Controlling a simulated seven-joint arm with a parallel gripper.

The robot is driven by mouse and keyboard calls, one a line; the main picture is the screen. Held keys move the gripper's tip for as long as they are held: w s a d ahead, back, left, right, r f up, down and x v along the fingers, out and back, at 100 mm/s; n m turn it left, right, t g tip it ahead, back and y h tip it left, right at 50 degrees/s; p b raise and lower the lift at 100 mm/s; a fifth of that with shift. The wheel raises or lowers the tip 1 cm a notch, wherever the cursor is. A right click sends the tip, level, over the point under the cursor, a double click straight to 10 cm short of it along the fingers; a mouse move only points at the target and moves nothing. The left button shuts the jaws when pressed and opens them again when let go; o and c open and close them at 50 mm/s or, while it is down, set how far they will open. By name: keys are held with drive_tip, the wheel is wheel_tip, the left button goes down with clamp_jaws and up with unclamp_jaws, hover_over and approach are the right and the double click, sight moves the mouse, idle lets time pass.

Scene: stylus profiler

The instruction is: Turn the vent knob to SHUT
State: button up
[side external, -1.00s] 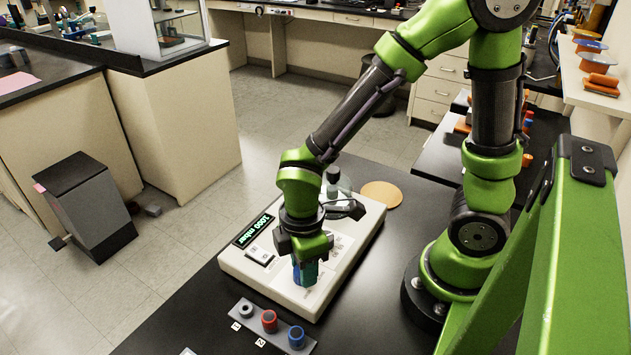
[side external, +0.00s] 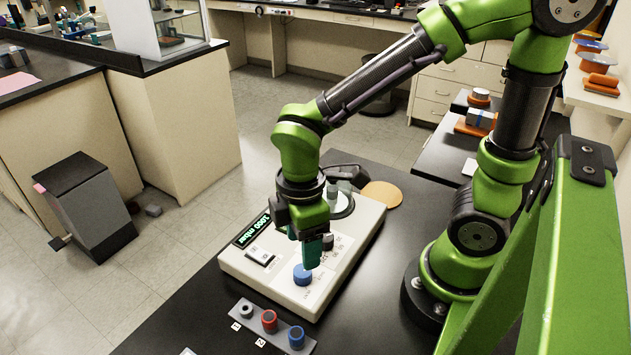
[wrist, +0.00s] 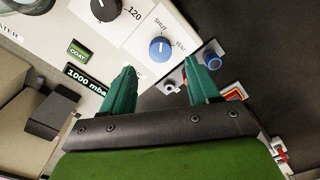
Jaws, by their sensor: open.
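The blue vent knob (side external: 302,274) sits on the front part of the white instrument panel (side external: 345,262). In the wrist view the knob (wrist: 160,49) has a short pale pointer mark, with the printed words SHUT and VENT beside it. I cannot tell surely which word the mark faces. My gripper (side external: 313,264) has teal fingers and is above and just right of the knob in the side view, apart from it. In the wrist view my gripper (wrist: 159,66) is open and empty, its fingers spread with the knob beyond the gap between them.
A dark knob (wrist: 105,8) marked 120 is near the blue one. The display (wrist: 87,78) reads 1000 mbar. A grey strip (side external: 248,322) with grey, red and blue round pieces lies in front of the instrument. An orange disc (side external: 381,194) lies behind it.

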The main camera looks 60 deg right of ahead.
wheel_tip(320, 180, up, 10)
drive_tip(key=shift+r, duration=0.25)
drive_tip(key=d+r+m+t+y, duration=0.2)
drive_tip(key=d+m+t, duration=0.5)
drive_tip(key=m, duration=0.8)
drive_tip(key=shift+d, duration=1.15)
